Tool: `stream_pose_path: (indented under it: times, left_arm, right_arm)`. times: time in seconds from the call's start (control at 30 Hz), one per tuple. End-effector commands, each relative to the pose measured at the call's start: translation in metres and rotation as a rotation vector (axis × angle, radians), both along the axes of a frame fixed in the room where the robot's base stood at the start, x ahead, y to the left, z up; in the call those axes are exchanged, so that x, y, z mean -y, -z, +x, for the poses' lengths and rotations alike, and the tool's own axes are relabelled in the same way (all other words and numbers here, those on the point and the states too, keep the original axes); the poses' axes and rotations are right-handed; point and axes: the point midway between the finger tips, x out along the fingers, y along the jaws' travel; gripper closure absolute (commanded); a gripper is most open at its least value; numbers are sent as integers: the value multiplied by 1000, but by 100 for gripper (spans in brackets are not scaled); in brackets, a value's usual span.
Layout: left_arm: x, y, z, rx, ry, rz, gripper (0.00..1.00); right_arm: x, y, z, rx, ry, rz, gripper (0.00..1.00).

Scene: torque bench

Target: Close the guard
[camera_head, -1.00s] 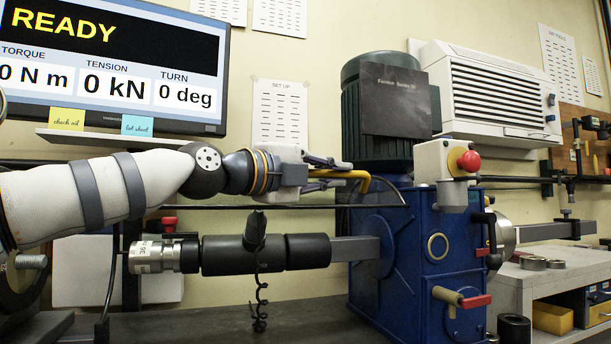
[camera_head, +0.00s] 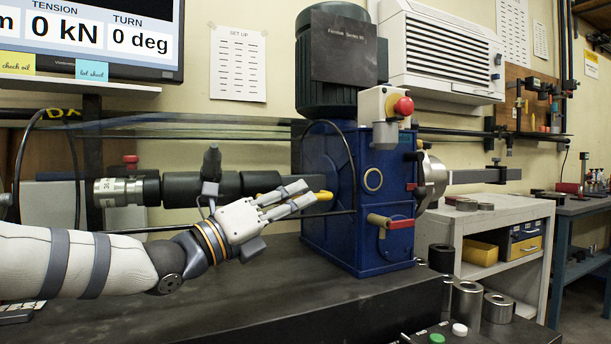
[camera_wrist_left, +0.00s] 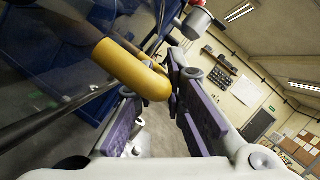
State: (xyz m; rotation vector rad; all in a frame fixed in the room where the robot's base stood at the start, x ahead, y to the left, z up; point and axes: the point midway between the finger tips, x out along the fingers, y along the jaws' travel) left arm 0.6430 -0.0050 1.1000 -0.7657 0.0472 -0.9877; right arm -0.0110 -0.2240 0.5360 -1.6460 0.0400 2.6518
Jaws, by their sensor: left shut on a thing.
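The guard is a clear panel with a thin black frame (camera_head: 354,180). It stands in front of the black shaft (camera_head: 250,184) and beside the blue gearbox (camera_head: 385,220). Its lower black edge runs just above the bench. A yellow handle (camera_head: 325,196) sits at the lower right of the guard. My left gripper (camera_head: 305,199) is shut on this handle. In the left wrist view the yellow handle (camera_wrist_left: 135,70) lies at the purple-padded fingers of the left gripper (camera_wrist_left: 160,105), with the clear panel behind at left. My right gripper is not in view.
A red emergency button (camera_head: 404,106) is on a white box on the gearbox. Metal cylinders (camera_head: 467,303) and a green button (camera_head: 437,338) are at the bench's lower right. The dark bench top (camera_head: 240,285) is clear below my arm.

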Motion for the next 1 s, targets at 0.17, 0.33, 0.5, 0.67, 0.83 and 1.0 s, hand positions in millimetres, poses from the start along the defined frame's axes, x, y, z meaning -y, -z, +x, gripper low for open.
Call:
stream_pose_path:
  times: [0.17,0.33,0.5,0.67,0.83,1.0]
  left_arm:
    - [-2,38,5,107,1,55,100]
    - [-4,53,8,194,-1,91,100]
    - [-5,60,11,251,-2,112,100]
    - [-7,62,13,281,-3,123,100]
    - [-7,60,13,288,-4,125,100]
    - [-7,59,13,288,-5,122,80]
  right_arm:
    - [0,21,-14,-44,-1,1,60]
    - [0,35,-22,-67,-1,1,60]
    - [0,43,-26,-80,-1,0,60]
    - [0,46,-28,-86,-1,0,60]
    - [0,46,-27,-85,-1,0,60]
    - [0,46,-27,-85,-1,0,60]
